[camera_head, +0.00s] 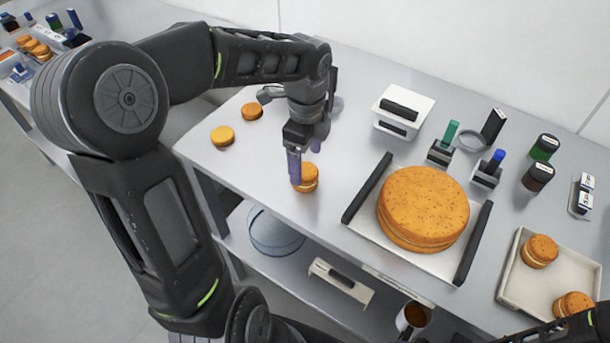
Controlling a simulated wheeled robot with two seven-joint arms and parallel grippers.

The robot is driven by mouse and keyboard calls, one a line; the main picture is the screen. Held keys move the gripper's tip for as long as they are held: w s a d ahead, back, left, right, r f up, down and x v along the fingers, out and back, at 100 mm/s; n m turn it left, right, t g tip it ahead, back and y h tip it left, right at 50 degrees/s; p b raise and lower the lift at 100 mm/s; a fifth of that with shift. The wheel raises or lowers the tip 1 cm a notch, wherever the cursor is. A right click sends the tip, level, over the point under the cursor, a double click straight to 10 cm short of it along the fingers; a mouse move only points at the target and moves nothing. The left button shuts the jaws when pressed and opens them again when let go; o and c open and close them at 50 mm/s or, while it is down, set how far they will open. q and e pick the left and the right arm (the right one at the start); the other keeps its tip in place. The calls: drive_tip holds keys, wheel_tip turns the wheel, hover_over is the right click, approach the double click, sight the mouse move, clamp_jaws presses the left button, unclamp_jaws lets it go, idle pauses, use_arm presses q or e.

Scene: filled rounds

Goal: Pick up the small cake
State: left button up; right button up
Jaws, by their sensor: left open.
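A small cake (309,183), an orange-brown round with a pale filling layer, stands on the grey table left of the large cake. My left gripper (295,167) points down at it, its fingers at the cake's left and upper side and covering part of it. The gripper is open; I cannot tell whether the fingers touch the cake. Two more small cakes, one whole (540,250) and one partly cut off by my arm (572,303), sit on a pale tray (510,283) at the right. My right gripper is not in view; only a dark arm part shows at the lower right corner.
A large filled cake (423,205) lies on a board with dark handles (367,188). Two flat rounds (222,136) (252,111) lie left. A white box (402,112), green and blue-handled tools (489,167) and dark jars (538,176) stand behind. A lower shelf holds a round container (275,235).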

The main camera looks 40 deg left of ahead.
sight(306, 171)
use_arm(q)
drive_tip(key=shift+f+p, duration=0.6)
drive_tip(key=shift+f, duration=2)
drive_tip(key=c, duration=0.9)
